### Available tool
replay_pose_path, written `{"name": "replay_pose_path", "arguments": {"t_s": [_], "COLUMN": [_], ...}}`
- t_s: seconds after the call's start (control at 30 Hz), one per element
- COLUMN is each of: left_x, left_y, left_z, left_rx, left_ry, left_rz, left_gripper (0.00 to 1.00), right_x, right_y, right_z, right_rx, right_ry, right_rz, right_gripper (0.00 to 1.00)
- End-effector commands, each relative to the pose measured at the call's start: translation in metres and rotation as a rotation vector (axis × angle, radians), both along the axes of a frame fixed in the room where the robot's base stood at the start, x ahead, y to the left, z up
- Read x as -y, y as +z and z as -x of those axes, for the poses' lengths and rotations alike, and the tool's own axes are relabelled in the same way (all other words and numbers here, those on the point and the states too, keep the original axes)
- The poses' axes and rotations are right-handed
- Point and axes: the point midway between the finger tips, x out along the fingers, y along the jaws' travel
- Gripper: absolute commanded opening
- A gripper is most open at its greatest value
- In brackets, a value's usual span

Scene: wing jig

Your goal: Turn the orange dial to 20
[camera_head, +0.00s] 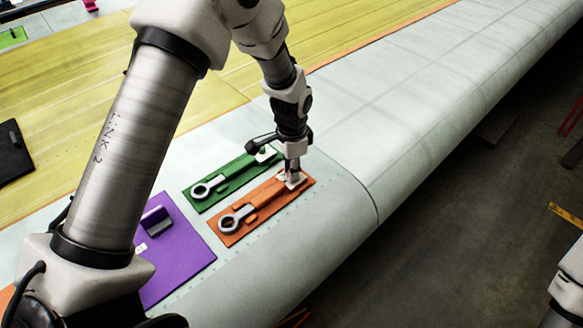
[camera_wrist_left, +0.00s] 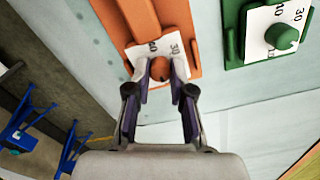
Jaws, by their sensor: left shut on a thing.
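The orange dial (camera_wrist_left: 160,68) is a round orange knob on a white number card at the end of an orange plate (camera_head: 262,212). In the left wrist view the card shows 40 and 30 near the knob; other numbers are hidden by my fingers. My left gripper (camera_wrist_left: 160,85) points down at the dial, with one finger on each side of the knob, shut on it. In the head view the left gripper (camera_head: 292,172) stands over the card end of the orange plate and hides the dial. My right gripper is out of view.
A green plate (camera_head: 232,182) with its own green knob (camera_wrist_left: 282,37) and number card lies beside the orange one. A purple plate (camera_head: 180,245) with a grey bracket lies nearer. The pale wing surface (camera_head: 400,110) beyond is clear; its edge drops to the floor.

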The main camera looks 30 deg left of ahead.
Motion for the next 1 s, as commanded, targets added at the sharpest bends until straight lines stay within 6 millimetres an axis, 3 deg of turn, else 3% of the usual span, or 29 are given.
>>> {"name": "replay_pose_path", "arguments": {"t_s": [0.37, 1.0], "left_x": [0.0000, 0.0001], "left_y": [-0.0011, -0.0015], "left_z": [0.0001, 0.0005], "left_rx": [-0.001, -0.001], "left_ry": [0.187, 0.770], "left_rz": [0.001, 0.001], "left_gripper": [0.00, 0.00], "right_x": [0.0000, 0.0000], "right_y": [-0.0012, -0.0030], "right_z": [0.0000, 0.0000], "right_rx": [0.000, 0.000], "right_ry": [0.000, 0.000], "right_rz": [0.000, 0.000], "right_gripper": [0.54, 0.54]}}
